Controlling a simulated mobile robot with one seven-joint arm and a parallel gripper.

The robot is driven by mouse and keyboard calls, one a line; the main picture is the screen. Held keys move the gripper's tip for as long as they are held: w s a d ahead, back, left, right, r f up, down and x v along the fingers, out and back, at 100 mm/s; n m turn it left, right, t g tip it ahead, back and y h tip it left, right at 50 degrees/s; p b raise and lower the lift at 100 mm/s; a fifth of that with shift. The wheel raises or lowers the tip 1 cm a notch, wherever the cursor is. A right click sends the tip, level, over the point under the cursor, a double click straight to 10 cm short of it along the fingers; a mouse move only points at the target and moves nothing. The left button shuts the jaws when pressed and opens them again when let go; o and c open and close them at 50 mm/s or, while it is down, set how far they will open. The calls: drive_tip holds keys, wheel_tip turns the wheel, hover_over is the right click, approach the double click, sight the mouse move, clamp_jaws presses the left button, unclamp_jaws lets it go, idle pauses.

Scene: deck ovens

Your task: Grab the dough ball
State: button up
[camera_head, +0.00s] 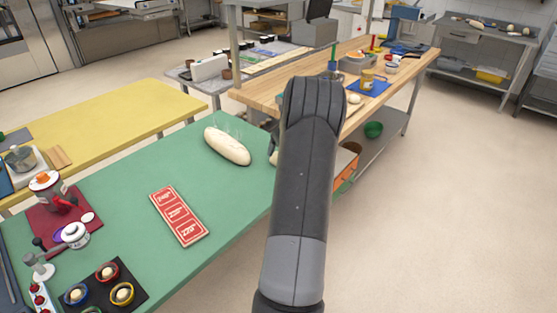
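A pale rounded piece (273,158) that may be the dough ball shows at the right edge of the green table (130,180), mostly hidden behind my arm. Other pale balls sit in coloured rings on a black mat at the lower left: one in a red ring (107,271), one in a blue ring (76,295) and one in a yellow ring (122,293). Another pale round piece (354,99) lies on the wooden table. I cannot tell which is the task's dough ball. My arm rises through the middle of the view, and my gripper is hidden behind it.
A long steaming loaf (227,146) and a red sign board (179,215) lie on the green table. A wooden table (283,88) with utensils stands beyond. The floor at right is clear.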

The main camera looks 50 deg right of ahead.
drive_tip(key=x, duration=0.5)
drive_tip(key=shift+a+f, duration=0.1)
drive_tip(key=shift+f, duration=0.3)
drive_tip(key=shift+c, duration=0.5)
drive_tip(key=c, duration=1)
drive_tip(key=shift+o, duration=0.2)
drive_tip(key=shift+r, duration=0.15)
